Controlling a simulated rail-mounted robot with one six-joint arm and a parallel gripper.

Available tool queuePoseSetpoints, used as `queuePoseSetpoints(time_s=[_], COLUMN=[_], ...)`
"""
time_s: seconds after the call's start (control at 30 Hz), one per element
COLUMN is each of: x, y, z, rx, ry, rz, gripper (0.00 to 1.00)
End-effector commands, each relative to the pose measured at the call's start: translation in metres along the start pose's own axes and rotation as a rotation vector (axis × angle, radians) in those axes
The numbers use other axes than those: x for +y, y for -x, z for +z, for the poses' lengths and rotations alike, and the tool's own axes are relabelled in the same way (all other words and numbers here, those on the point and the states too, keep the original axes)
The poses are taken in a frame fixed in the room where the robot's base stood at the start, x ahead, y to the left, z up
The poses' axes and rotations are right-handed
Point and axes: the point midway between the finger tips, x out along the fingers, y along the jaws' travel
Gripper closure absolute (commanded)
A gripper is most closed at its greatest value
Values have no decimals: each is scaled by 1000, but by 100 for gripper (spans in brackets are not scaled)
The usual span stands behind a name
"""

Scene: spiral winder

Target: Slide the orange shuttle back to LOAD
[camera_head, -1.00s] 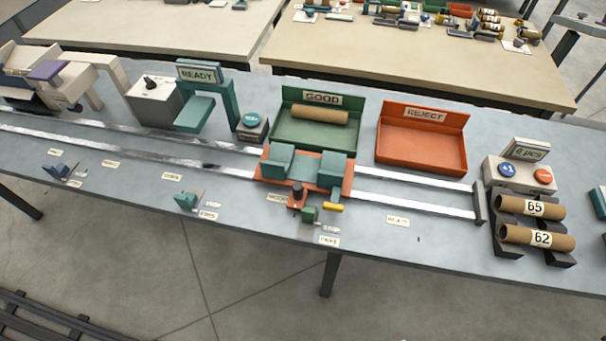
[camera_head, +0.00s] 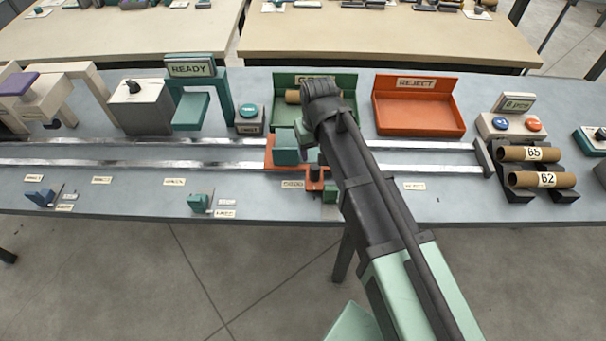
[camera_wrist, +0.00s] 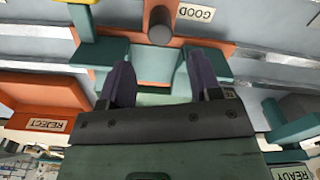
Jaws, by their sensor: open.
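The orange shuttle (camera_head: 269,158) with teal blocks (camera_head: 287,148) sits on the two metal rails, in front of the green GOOD tray (camera_head: 281,82). My arm hides its right part. In the wrist view the shuttle (camera_wrist: 155,64) lies below my gripper (camera_wrist: 161,78), whose two dark fingers are apart with nothing held between them. A dark round knob (camera_wrist: 160,24) on the shuttle stands beyond the fingertips, beside a table label reading GOOD (camera_wrist: 196,12). In the head view my fingertips are hidden. The small rail labels are too blurred there to find LOAD.
The rails (camera_head: 130,163) run clear to the left, passing the teal READY frame (camera_head: 188,92) and a beige machine (camera_head: 30,100). The orange REJECT tray (camera_head: 418,108) and tubes 65 and 62 (camera_head: 540,180) are at right.

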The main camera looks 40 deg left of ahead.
Motion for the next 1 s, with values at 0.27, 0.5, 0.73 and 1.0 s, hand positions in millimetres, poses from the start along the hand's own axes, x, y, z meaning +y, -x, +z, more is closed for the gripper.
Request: queuePoseSetpoints(time_s=[0.27,0.5,0.73,1.0], x=[0,0,0,0], y=[-68,-104,-101,-101], z=[0,0,0,0], rx=[0,0,0,0], ry=[0,0,-1,-1], rz=[0,0,0,0], gripper=[42,42,42,77])
